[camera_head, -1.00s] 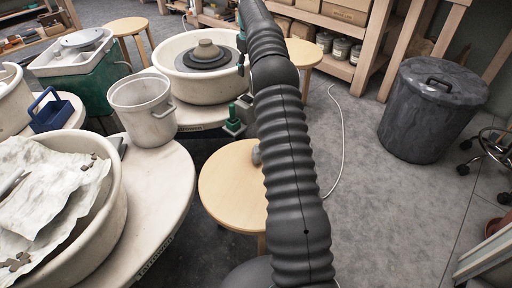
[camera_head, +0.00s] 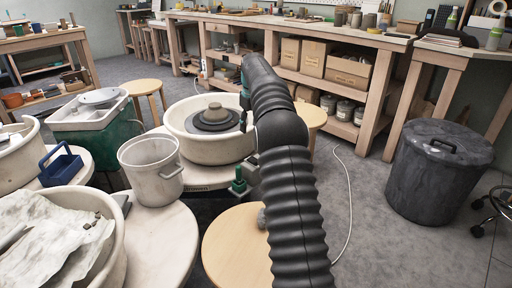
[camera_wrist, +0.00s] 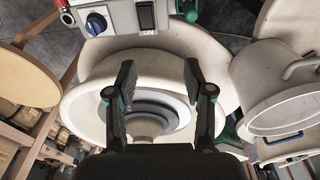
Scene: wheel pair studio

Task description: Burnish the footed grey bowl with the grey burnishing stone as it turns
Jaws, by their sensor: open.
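A grey footed form, apparently the bowl standing upside down (camera_head: 213,113), sits on the dark wheel head inside a cream splash pan (camera_head: 180,120). It also shows in the wrist view (camera_wrist: 146,126), between and beyond my fingers. My gripper (camera_wrist: 158,76) is open and empty, its two dark fingers spread above the wheel pan; in the head view my arm mostly hides it. A grey rounded lump (camera_head: 262,218), possibly the burnishing stone, sits on the round wooden stool (camera_head: 230,245), partly hidden by my arm.
A white bucket (camera_head: 150,173) stands left of the wheel. A second wheel pan with a cloth (camera_head: 45,235) is at front left. A switch box with a blue knob (camera_wrist: 96,22) is on the wheel's edge. A lidded black bin (camera_head: 435,180) stands right; floor between is clear except a cable.

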